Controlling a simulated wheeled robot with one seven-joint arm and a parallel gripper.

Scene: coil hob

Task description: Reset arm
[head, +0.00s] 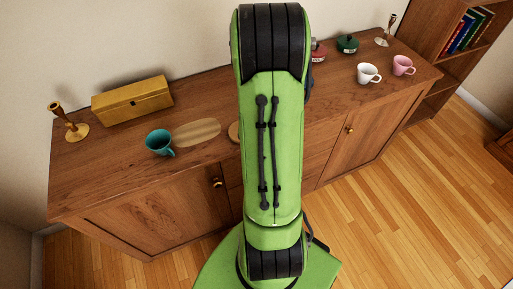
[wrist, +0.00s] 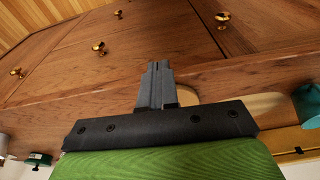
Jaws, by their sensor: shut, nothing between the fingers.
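My green arm (head: 273,150) stands upright in the middle of the head view and hides the middle of the wooden sideboard (head: 215,103). My gripper shows only in the wrist view (wrist: 155,66), where its two dark fingers are closed together with nothing between them. It is over the sideboard top, near a pale round-ended board (wrist: 245,105). The gripper is hidden behind the arm in the head view.
A teal mug (head: 158,142), an oval board (head: 196,133), a yellow box (head: 132,99) and a brass candlestick (head: 69,122) stand on the left. A white mug (head: 368,73), pink mug (head: 403,65), red pot (head: 319,52) and green pot (head: 347,44) stand right. The floor (head: 410,190) in front is clear.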

